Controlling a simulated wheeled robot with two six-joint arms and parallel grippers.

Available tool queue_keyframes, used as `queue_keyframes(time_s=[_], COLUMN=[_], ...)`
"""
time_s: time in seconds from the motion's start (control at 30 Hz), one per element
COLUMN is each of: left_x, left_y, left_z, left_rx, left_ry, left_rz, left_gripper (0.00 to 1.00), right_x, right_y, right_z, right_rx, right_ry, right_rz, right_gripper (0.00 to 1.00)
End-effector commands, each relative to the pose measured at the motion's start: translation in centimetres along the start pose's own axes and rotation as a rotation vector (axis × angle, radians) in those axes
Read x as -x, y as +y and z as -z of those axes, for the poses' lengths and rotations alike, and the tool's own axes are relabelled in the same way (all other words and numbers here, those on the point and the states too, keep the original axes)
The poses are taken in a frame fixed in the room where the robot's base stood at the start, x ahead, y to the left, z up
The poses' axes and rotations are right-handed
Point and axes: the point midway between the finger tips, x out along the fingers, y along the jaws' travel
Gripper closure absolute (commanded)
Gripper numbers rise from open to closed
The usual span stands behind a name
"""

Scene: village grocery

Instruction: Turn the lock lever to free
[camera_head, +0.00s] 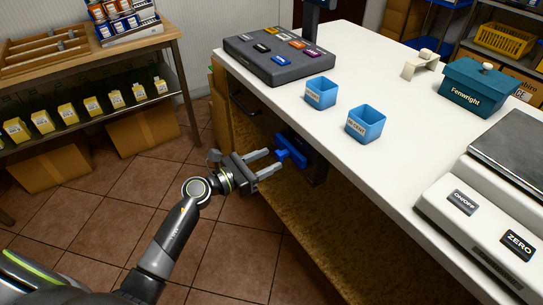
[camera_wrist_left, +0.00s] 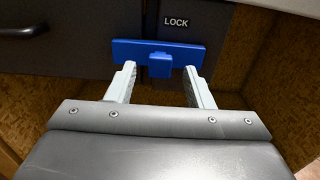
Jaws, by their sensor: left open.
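The blue lock lever (camera_head: 290,149) is on the dark front under the white counter. In the left wrist view the lever (camera_wrist_left: 185,52) is a blue bar lying nearly level, with a small block (camera_wrist_left: 160,66) at its middle. A LOCK label (camera_wrist_left: 176,22) is above it. My left gripper (camera_head: 273,162) is open in front of the lever; in the wrist view its two fingers (camera_wrist_left: 160,80) are spread to either side of the block, with their tips close to the bar. I cannot tell whether they touch it. My right gripper is not in view.
A dark drawer handle (camera_wrist_left: 22,31) is left of the lock in the wrist view. The white counter (camera_head: 385,72) carries two blue bins (camera_head: 365,124), a teal Fenwright box (camera_head: 478,88) and a scale (camera_head: 480,215). The tiled floor (camera_head: 110,215) left of the counter is clear.

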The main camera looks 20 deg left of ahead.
Motion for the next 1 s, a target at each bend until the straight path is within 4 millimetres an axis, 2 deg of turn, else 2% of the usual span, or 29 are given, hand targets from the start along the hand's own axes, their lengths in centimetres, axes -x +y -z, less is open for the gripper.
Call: queue_keyframes(time_s=[0.1,0.2,0.5,0.87,1.0], left_x=[-1.3,-1.9,-2.0,-2.0,-2.0], left_y=[0.0,0.0,0.0,0.0,0.0], left_z=[-0.1,0.0,0.0,0.0,0.0], left_rx=[0.001,0.000,0.000,0.000,0.000], left_ry=[-0.001,0.000,0.001,0.000,0.000], left_rz=[0.000,0.000,0.000,-0.001,-0.001], left_gripper=[0.53,0.53,0.53,1.00,1.00], right_x=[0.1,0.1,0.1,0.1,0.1], right_y=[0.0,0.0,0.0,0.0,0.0], right_z=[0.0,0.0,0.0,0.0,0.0], right_rx=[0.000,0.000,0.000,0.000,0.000], right_ry=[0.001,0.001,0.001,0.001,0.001], right_rz=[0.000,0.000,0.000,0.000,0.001], right_gripper=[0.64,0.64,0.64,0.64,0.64])
